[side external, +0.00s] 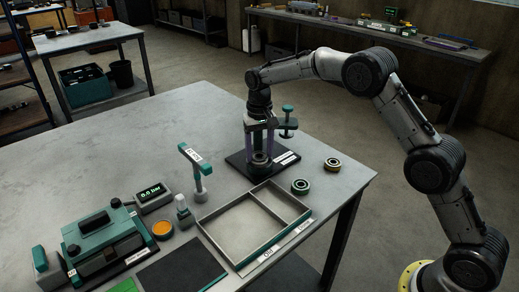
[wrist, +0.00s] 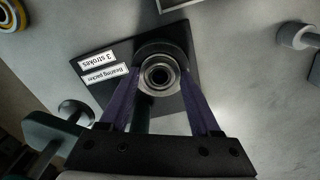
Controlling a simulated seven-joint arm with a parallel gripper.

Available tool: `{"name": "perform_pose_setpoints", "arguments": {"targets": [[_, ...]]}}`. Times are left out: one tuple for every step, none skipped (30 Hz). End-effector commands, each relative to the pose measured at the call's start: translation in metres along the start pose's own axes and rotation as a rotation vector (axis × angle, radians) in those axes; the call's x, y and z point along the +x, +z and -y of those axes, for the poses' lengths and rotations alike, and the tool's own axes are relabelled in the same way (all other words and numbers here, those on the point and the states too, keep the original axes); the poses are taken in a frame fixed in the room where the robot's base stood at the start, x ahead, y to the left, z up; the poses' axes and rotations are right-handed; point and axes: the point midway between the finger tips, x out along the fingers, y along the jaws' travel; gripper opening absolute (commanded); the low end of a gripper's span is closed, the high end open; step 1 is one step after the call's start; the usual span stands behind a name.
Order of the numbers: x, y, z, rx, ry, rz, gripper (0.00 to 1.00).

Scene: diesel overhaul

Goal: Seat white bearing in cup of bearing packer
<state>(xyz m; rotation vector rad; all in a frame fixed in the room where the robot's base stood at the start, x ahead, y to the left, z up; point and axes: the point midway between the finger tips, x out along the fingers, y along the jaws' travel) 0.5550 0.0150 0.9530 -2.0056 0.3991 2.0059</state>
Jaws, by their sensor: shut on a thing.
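The bearing packer (side external: 256,170) stands on the table on a dark base plate (wrist: 182,100) labelled "3 strokes" and "Bearing packer". My gripper (side external: 260,152) points down over the packer, its purple fingers on either side of a pale grey-white bearing (wrist: 160,77). The jaws are shut on this bearing. It lies in line with the dark round cup (wrist: 155,47) of the packer, at or just above it; I cannot tell whether it touches the cup floor. The packer's teal-topped handle (side external: 288,110) stands to the right of my fingers in the side view.
A green-ringed bearing (side external: 300,187) and a yellow-ringed bearing (side external: 332,164) lie right of the packer. A divided tray (side external: 235,268) is in front. A teal T-handled tool (side external: 195,170), a gauge box (side external: 154,198) and a teal machine (side external: 100,240) stand left. The table behind is clear.

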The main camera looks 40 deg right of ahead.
Motion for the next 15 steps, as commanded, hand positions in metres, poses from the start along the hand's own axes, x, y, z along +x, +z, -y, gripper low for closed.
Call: {"name": "perform_pose_setpoints", "arguments": {"targets": [[-0.0006,-0.0002,0.0001,0.000,-0.001,-0.001,0.08],[-0.0006,-0.0002,0.0001,0.000,-0.001,-0.001,0.08],[-0.0006,-0.0002,0.0001,0.000,-0.001,-0.001,0.08],[-0.0006,-0.0002,0.0001,0.000,-0.001,-0.001,0.08],[-0.0006,-0.0002,0.0001,0.000,-0.001,-0.001,0.66],[-0.0006,-0.0002,0.0001,0.000,-0.001,-0.001,0.73],[-0.0006,-0.0002,0.0001,0.000,0.000,-0.001,0.78],[-0.0006,-0.0002,0.0001,0.000,0.000,-0.001,0.84],[-0.0006,-0.0002,0.0001,0.000,0.000,-0.001,0.91],[-0.0005,-0.0002,0.0001,0.000,0.000,-0.001,0.96],[-0.0005,-0.0001,0.0001,0.000,0.000,-0.001,0.99],[-0.0004,-0.0001,0.0001,0.000,0.000,-0.001,0.99],[-0.0004,-0.0001,0.0001,0.000,0.000,-0.001,0.99],[-0.0004,-0.0001,0.0000,0.000,0.000,0.000,0.99],[-0.0003,-0.0001,0.0000,0.000,0.000,0.000,0.99]]}}
